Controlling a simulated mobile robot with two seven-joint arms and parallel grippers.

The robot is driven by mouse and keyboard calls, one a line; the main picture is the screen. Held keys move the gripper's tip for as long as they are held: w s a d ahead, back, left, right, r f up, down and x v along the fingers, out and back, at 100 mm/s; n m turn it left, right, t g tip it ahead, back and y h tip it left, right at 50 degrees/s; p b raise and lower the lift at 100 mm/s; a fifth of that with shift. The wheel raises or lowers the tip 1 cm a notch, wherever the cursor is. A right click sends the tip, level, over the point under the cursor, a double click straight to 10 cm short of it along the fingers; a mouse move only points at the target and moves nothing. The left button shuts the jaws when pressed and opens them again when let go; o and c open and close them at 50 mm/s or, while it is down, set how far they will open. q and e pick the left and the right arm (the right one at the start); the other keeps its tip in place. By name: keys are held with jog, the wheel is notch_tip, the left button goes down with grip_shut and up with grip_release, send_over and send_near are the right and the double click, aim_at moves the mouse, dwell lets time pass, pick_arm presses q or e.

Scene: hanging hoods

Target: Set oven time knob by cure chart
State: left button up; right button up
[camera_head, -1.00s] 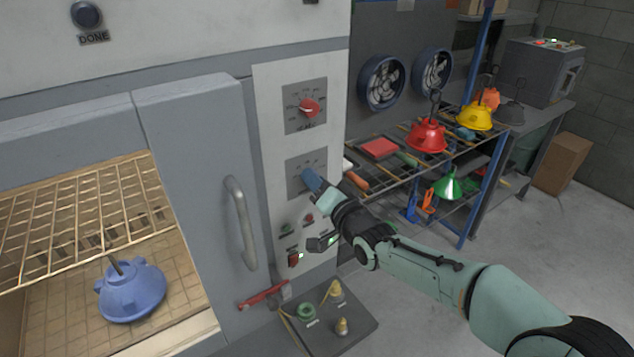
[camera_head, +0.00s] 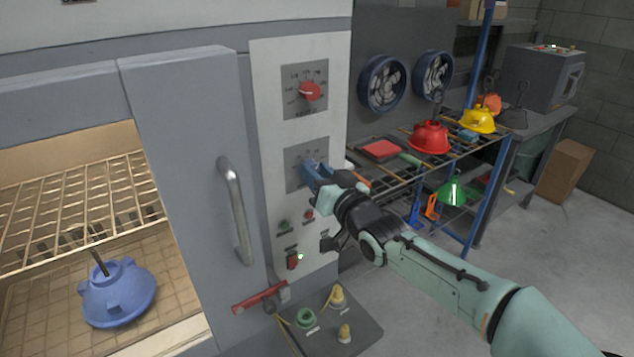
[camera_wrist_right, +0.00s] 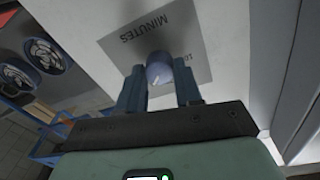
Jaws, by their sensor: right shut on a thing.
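The time knob (camera_wrist_right: 158,70) is a round blue-grey dial with a white pointer mark, on a grey plate (camera_wrist_right: 185,42) marked MINUTES. My right gripper (camera_wrist_right: 159,84) has its two blue fingers on either side of the knob and is shut on it. In the head view my right gripper (camera_head: 312,170) is at the lower plate (camera_head: 294,180) of the oven's control panel, and its fingers hide most of the knob. A red knob (camera_head: 310,91) sits on the upper dial plate. My left gripper and a cure chart are not in view.
The oven door (camera_head: 185,170) with its handle (camera_head: 236,210) is left of the panel. A blue hood (camera_head: 117,293) is inside the oven under a wire rack (camera_head: 75,215). Buttons and a red switch (camera_head: 292,261) sit below my gripper. A shelf with hoods stands right.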

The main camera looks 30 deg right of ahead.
jog(key=shift+f+n+b, duration=0.1)
jog(key=shift+n+b, duration=0.3)
jog(key=shift+n, duration=0.2)
jog(key=o, duration=1)
jog(key=shift+o, duration=0.2)
jog(key=s, duration=1.3)
jog(key=shift+s+d+f+b, duration=0.2)
jog(key=shift+f+b, duration=0.1)
jog(key=shift+b, duration=0.1)
